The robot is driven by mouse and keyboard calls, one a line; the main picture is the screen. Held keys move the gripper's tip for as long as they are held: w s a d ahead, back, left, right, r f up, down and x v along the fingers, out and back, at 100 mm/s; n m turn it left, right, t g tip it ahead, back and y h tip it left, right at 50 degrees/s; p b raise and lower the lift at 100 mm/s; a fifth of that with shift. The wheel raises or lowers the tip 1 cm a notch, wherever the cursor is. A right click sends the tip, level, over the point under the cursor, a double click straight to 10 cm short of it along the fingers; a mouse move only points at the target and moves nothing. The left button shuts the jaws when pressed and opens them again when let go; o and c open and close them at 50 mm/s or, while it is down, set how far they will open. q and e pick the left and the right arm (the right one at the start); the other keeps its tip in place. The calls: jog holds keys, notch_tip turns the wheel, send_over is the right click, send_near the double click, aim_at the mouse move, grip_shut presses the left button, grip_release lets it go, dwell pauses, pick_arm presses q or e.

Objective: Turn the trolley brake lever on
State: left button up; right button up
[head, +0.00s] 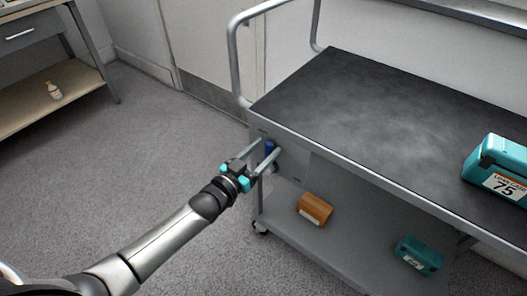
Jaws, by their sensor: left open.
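The trolley (330,88) stands at the right with a dark top, a grey frame and a lower shelf. A small blue lever (269,147), which looks like the brake lever, sits on the trolley's near left corner panel. My left gripper (266,153) is open, with its fingers reaching toward that panel on either side of the blue lever. I cannot tell whether the fingers touch it. The lower part of the lever is partly hidden by a finger. My right gripper is not in view.
A teal case (499,168) marked 75 is on the trolley top at right. An orange-brown box (314,209) and a smaller teal case (418,254) are on the lower shelf. The floor between is clear.

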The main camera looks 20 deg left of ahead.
pick_arm(q)
grip_shut()
dwell(0.5)
dwell(1.0)
